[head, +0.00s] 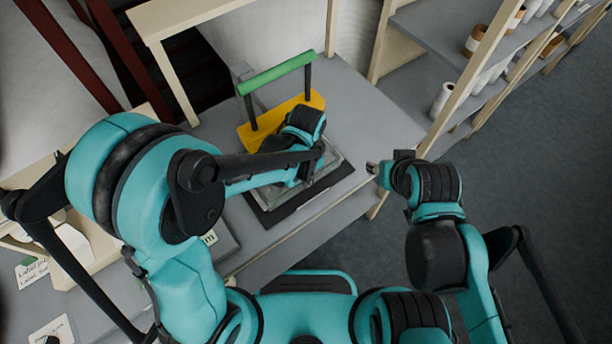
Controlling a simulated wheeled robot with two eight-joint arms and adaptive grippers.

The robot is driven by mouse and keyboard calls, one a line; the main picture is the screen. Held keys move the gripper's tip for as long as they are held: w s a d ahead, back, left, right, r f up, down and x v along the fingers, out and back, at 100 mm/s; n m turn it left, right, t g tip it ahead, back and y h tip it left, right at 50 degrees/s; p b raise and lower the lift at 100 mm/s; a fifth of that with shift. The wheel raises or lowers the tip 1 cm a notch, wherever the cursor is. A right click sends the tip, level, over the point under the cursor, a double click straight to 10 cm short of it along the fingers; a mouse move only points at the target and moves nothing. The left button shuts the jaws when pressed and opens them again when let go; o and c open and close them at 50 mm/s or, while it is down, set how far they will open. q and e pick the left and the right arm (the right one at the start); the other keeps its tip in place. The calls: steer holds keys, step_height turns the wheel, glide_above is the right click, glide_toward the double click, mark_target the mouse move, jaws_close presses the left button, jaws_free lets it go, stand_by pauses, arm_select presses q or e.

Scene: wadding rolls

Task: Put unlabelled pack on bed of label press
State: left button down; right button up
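The label press has a green handle bar (275,73) on two dark posts, a yellow plate (258,127) and a low dark base (285,208) on the grey table. A pale grey-green, glossy flat thing (336,168) lies on the base; I cannot tell whether it is the bed itself or a wrapped pack. My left gripper (310,170) is over this bed area, in front of the yellow plate. My own arm hides its fingers and much of the bed. My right gripper (374,168) is off the table's right edge, apart from the press, its fingers too small to read.
Grey shelving with wooden posts and white and brown rolls (476,40) stands at the upper right. A wooden frame (180,18) rises behind the press. Bare table (365,110) lies right of the press.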

arm_select(q)
steer(key=shift+f, duration=0.25)
steer(key=c, duration=1.6)
jaws_free()
steer(key=shift+r, duration=0.1)
steer(key=shift+r, duration=0.15)
step_height(320, 180, up, 13)
steer(key=p, duration=0.4)
